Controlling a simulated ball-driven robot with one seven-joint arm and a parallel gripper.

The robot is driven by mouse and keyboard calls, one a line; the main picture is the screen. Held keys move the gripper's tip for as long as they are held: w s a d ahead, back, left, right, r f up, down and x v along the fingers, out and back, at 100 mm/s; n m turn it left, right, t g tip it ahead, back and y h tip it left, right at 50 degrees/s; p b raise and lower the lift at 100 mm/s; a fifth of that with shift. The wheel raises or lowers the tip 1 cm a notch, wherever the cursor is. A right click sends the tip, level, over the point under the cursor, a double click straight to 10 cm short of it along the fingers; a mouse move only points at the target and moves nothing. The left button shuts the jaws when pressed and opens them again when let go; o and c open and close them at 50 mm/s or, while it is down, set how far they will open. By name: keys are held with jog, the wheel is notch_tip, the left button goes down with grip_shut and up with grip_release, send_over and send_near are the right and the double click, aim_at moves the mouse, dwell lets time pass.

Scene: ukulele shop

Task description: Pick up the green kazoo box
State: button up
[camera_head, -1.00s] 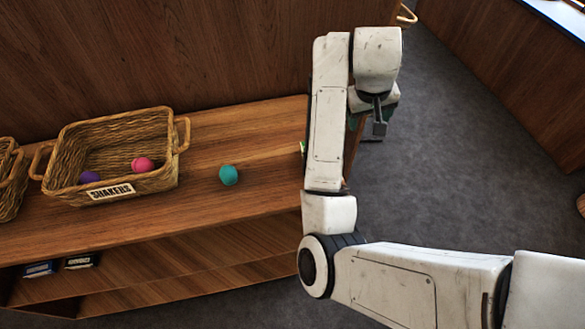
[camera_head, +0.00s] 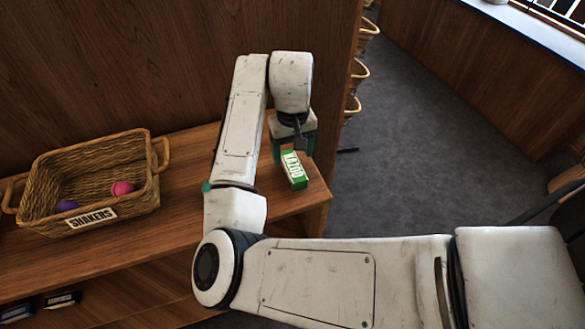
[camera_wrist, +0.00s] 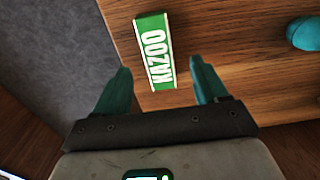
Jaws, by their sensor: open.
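The green and white kazoo box (camera_head: 294,170) lies on the wooden shelf top near its right end. In the wrist view the kazoo box (camera_wrist: 155,51) shows its "KAZOO" label, ahead of the fingertips and roughly between their lines. My gripper (camera_head: 292,148) is over the shelf end, close to the box in the head view. In the wrist view my gripper (camera_wrist: 160,75) is open, with two teal fingers apart. The box's near end reaches about fingertip level in the picture; I cannot tell the height gap. Nothing is held.
A teal ball (camera_wrist: 304,33) lies on the shelf right of the box in the wrist view; my arm mostly hides it in the head view. A wicker "SHAKERS" basket (camera_head: 90,165) holds two balls. The shelf top (camera_head: 312,196) ends at the right, beside open grey floor (camera_head: 420,120).

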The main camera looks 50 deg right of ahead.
aim_at(293, 165)
jog(key=shift+d+f+p, duration=0.2)
jog(key=shift+f+p, duration=0.25)
jog(key=shift+f, duration=2.15)
jog(key=shift+c, duration=0.4)
jog(key=c, duration=1)
